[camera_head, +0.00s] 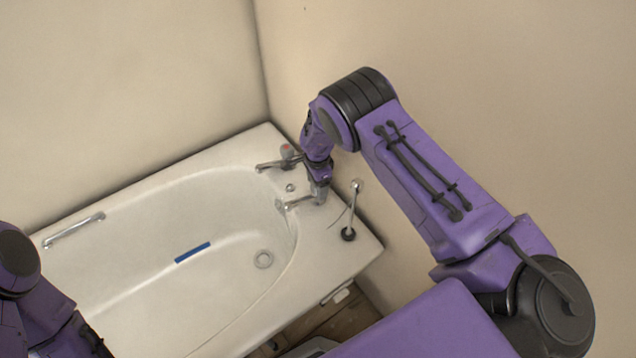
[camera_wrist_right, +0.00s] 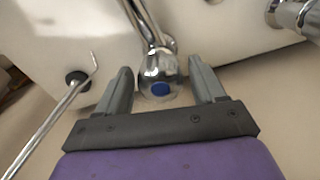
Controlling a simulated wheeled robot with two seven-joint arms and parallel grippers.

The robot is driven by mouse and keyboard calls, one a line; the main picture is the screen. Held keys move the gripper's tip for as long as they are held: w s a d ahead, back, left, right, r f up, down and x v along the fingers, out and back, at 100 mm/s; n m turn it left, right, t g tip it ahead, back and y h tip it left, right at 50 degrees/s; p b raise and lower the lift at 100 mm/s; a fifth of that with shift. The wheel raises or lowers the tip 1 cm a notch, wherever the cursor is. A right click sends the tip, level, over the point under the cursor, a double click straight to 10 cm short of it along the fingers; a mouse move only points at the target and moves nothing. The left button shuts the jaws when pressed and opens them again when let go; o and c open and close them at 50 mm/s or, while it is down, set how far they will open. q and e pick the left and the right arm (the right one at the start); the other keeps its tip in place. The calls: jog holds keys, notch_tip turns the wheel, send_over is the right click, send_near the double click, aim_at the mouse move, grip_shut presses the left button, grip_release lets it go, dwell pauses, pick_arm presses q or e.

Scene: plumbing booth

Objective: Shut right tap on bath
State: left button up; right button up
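The white bath (camera_head: 340,262) stands in the corner, with two chrome taps on its right-hand end. The right tap, a chrome one with a blue-marked knob (camera_wrist_right: 158,80), sits between the two fingers of my right gripper (camera_wrist_right: 162,90) in the right wrist view. The fingers are apart, with a visible gap on each side of the knob. In the head view its chrome spout (camera_head: 298,203) shows, and my right gripper (camera_head: 320,194) covers the knob. The other tap (camera_head: 272,165), with a reddish mark, stands farther back. My left arm shows at the lower left, its gripper out of frame.
A thin chrome rod with a black base (camera_head: 348,234) stands on the bath rim close to my right gripper. A chrome grab handle (camera_head: 74,230) and a blue strip (camera_head: 192,252) are farther left. Walls (camera_head: 480,90) rise behind the bath.

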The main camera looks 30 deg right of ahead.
pick_arm(q)
jog(key=shift+f, duration=0.2)
pick_arm(e)
notch_tip(320, 180, up, 11)
jog(key=shift+f, duration=0.2)
dwell(0.4)
